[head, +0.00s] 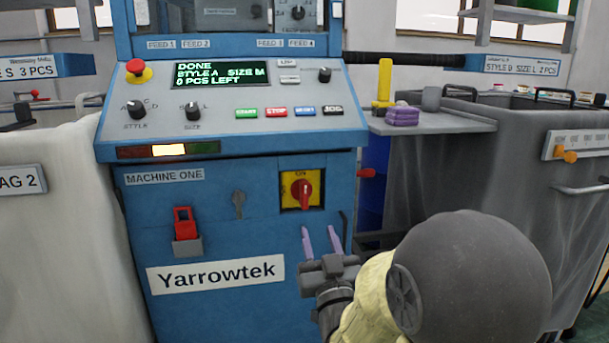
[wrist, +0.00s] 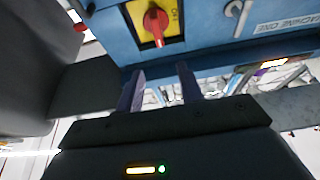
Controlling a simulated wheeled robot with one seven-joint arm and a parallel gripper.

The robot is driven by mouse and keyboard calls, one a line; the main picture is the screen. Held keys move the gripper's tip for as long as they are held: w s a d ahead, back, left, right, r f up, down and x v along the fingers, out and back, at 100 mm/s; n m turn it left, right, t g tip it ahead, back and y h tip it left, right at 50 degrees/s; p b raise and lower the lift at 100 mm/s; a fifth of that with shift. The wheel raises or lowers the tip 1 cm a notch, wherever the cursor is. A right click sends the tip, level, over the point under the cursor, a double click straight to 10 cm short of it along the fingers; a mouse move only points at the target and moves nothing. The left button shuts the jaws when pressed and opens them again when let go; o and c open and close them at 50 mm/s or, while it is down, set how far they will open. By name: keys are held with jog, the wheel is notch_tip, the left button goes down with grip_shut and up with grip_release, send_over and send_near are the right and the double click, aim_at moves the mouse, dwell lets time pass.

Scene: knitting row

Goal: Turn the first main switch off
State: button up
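The main switch (head: 303,194) is a red rotary handle on a yellow plate, set in the blue front of the machine labelled MACHINE ONE (head: 163,176). In the head view its handle points roughly up and down. The switch also shows in the wrist view (wrist: 155,22), at the top. My gripper (head: 321,242) is below the switch and slightly to its right, apart from it. Its two purple fingers are spread with a gap between them and hold nothing. The wrist view also shows the gripper (wrist: 159,80) open.
A key (head: 239,203) sits left of the switch, and a red lever (head: 183,222) farther left. A red knob (head: 367,173) sticks out at the machine's right edge. The panel display (head: 221,75) reads DONE. A grey bin (head: 480,170) stands at the right.

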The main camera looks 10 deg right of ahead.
aim_at(305, 187)
jog(key=p+x, duration=0.8)
jog(key=x, duration=0.1)
jog(key=p+x, duration=0.4)
jog(key=shift+w+r, duration=0.15)
jog(key=shift+r, duration=0.2)
jog(key=shift+p+x, duration=0.55)
jog(key=shift+x, duration=0.2)
jog(key=shift+w+f, duration=0.1)
jog(key=shift+f, duration=0.05)
jog(key=shift+c, duration=0.3)
grip_shut()
